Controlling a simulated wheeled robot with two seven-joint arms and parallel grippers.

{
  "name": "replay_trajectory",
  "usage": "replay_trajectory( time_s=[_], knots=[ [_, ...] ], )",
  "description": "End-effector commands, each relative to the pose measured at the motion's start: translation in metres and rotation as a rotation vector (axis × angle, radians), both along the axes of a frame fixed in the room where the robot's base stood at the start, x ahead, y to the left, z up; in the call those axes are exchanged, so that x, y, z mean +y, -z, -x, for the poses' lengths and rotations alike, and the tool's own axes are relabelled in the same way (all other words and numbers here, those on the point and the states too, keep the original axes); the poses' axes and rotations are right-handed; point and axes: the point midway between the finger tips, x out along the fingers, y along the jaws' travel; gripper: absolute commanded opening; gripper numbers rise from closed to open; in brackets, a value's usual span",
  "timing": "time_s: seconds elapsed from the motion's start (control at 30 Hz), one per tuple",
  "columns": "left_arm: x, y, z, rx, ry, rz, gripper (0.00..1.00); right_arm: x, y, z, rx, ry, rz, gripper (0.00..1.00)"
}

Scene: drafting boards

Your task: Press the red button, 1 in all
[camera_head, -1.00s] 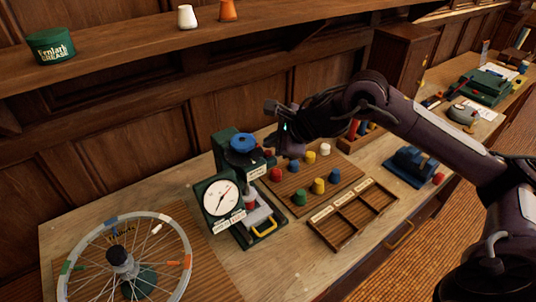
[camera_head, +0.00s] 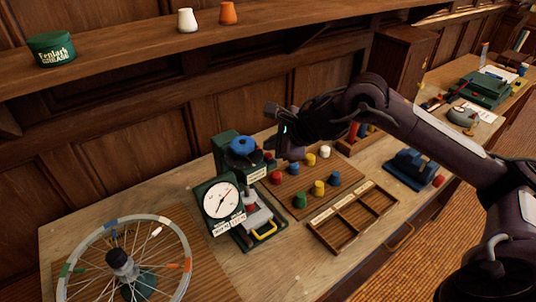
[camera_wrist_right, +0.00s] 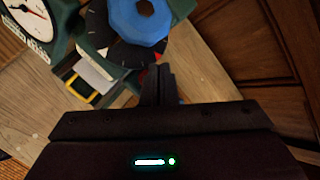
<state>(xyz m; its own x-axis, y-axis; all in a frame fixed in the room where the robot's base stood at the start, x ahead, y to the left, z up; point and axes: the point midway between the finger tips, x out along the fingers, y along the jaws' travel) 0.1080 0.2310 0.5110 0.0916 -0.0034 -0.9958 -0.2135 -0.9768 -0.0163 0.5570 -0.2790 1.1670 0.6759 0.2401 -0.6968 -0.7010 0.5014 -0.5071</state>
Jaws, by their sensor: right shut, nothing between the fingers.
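The green machine (camera_head: 209,187) with a white dial (camera_head: 220,201) and a blue handwheel (camera_head: 242,146) stands on the bench. A small red part (camera_head: 268,156) shows beside the handwheel, close to my right fingertips; it looks like the red button. A bit of red also shows by the fingertips in the right wrist view (camera_wrist_right: 140,76). My right gripper (camera_head: 273,144) is shut and empty, at the right side of the machine. Its closed fingers (camera_wrist_right: 158,72) partly hide that spot, and I cannot tell whether they touch the red part. My left gripper is out of view.
Several coloured pegs, including a red one (camera_head: 276,177), stand on a board right of the machine. An empty wooden tray (camera_head: 350,238) lies in front. A spoked wheel (camera_head: 70,282) is at left. A blue device (camera_head: 408,166) stands farther right.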

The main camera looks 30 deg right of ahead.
Motion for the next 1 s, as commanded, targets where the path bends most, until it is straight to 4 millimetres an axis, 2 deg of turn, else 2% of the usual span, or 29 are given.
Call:
replay_trajectory(
  time_s=[0.7,1.0],
  knots=[
    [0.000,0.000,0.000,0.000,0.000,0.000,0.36,0.000,0.000,0.000,0.000,0.000,0.000,0.00],
    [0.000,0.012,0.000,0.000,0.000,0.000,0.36,0.000,0.009,0.000,0.000,0.000,0.000,0.00]
  ],
)
